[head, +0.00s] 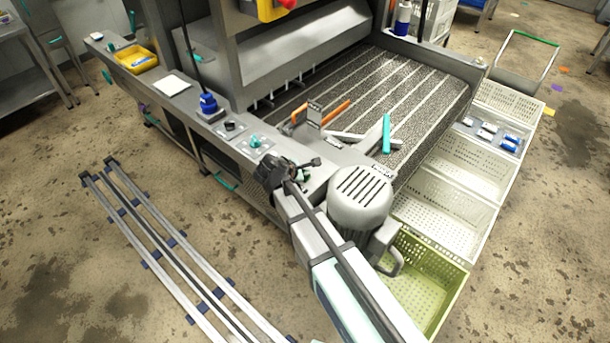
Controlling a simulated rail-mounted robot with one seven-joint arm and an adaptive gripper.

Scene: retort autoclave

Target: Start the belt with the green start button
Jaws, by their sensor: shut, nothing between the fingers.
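A small square plate on the machine's side ledge carries a teal-green button-like part (255,141), probably the green start button; it is too small to be sure. Beside it, up and to the left, a second plate carries a dark round control (230,126). My gripper (271,168) is dark and shut with nothing in it. It is at the ledge's front edge, just below and right of the teal-green part in the picture, with a small gap showing between them. The fingertips are small and partly hidden by the gripper's own body, so their height above the ledge is unclear.
The wide belt (420,95) lies behind the ledge, with orange and teal pieces near its front. A blue-capped item (208,103) and a yellow tray (136,59) are further left on the ledge. A grey motor housing (361,198) stands close right of my gripper. Crates (445,210) line the right side.

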